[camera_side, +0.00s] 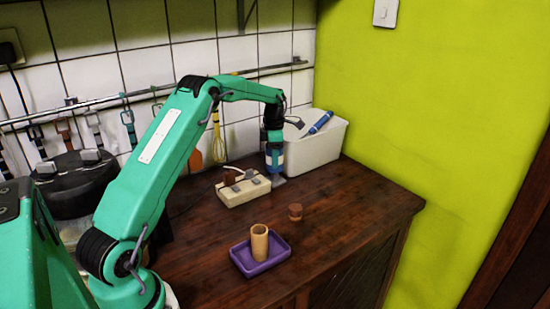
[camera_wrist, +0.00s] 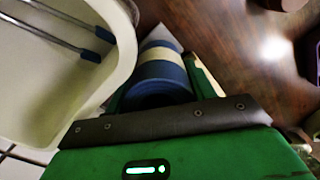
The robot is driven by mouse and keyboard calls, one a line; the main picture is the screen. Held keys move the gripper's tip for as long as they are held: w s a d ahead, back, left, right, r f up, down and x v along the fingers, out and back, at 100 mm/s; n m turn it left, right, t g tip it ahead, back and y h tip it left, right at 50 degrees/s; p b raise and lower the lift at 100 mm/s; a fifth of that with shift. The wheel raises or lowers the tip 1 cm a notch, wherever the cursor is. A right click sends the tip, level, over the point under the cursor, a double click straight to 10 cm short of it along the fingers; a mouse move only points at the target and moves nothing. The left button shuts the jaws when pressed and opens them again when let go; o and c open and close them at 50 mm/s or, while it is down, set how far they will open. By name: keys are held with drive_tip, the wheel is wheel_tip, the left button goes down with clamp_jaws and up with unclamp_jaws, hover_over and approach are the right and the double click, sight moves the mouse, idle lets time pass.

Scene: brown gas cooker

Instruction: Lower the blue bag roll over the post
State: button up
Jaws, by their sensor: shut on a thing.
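The blue bag roll (camera_side: 275,158) with a pale band is held upright by my gripper (camera_side: 274,150), close to the front left of the white bin. In the wrist view the roll (camera_wrist: 160,78) sits between the two green fingers of my gripper (camera_wrist: 160,82), which are shut on it. A grey plate (camera_side: 279,181) lies on the counter just under the roll; its corner also shows past the roll in the wrist view (camera_wrist: 163,35). The post itself is not visible. I cannot tell whether the roll is around it or how far its lower end is from the plate.
The white bin (camera_side: 318,155) with blue-handled tools (camera_side: 320,123) stands close beside the roll. A cream block (camera_side: 243,193) with grey clips lies to the left. A purple tray (camera_side: 243,262) holding a tan cylinder (camera_side: 259,243) and a small brown cylinder (camera_side: 295,212) are in front.

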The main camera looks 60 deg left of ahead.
drive_tip(key=shift+f, duration=0.5)
drive_tip(key=o, duration=1)
drive_tip(key=shift+f, duration=0.1)
drive_tip(key=shift+o, duration=0.2)
drive_tip(key=shift+r, duration=4)
